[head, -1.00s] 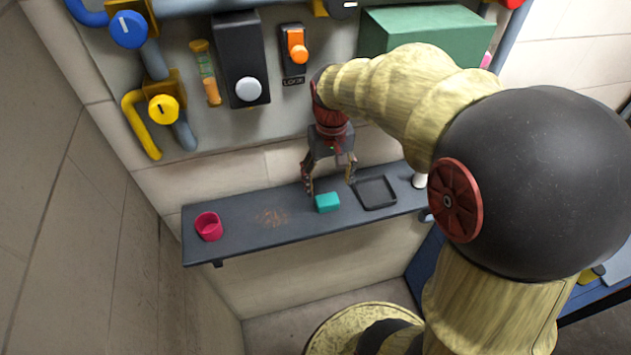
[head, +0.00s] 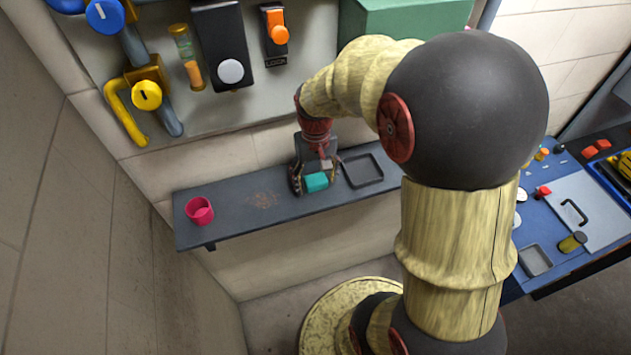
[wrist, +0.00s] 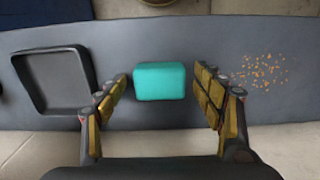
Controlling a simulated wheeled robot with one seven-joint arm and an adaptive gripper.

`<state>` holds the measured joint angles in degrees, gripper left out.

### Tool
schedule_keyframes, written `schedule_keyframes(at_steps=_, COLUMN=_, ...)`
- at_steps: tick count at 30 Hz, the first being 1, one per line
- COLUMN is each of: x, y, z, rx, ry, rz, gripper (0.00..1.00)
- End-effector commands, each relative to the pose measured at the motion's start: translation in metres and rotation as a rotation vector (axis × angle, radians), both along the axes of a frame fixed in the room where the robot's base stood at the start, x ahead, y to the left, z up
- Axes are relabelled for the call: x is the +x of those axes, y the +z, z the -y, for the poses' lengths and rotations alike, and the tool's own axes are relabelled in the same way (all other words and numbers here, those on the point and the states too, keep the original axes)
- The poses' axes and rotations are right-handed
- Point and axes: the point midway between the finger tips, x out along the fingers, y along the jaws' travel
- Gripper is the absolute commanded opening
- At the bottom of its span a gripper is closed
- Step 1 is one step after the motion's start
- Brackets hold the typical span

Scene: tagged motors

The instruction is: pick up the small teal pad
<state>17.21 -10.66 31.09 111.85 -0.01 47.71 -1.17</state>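The small teal pad (head: 317,182) lies on the dark grey shelf (head: 235,206), left of a shallow dark tray. My gripper (head: 314,183) is down at the shelf with its fingers on either side of the pad. In the wrist view the pad (wrist: 160,81) sits between the open fingers of my gripper (wrist: 162,92), toward their tips. Gaps show between the pad and both fingers; the gap on the left is smaller. The pad's front face and top are in plain sight in the wrist view.
The empty dark tray (head: 362,170) is close beside the pad; it also shows in the wrist view (wrist: 50,108). A pink cup (head: 199,211) stands at the shelf's left end. Brown specks (wrist: 264,71) lie on the shelf. The wall panel (head: 300,75) rises behind.

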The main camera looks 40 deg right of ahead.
Motion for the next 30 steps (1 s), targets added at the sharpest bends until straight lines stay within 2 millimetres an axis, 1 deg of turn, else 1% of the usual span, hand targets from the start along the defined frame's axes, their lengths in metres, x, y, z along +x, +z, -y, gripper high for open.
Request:
schedule_keyframes(at_steps=2, x=-0.0001, y=0.0000, z=0.0000, rx=0.000, ry=0.000, rz=0.000, gripper=0.62)
schedule_keyframes(at_steps=21, x=-0.0001, y=0.0002, z=0.0000, rx=0.000, ry=0.000, rz=0.000, gripper=0.26)
schedule_keyframes(at_steps=22, x=-0.0001, y=0.0002, z=0.0000, rx=0.000, ry=0.000, rz=0.000, gripper=0.25)
schedule_keyframes(at_steps=30, x=0.0002, y=0.0014, z=0.0001, rx=0.000, ry=0.000, rz=0.001, gripper=0.25)
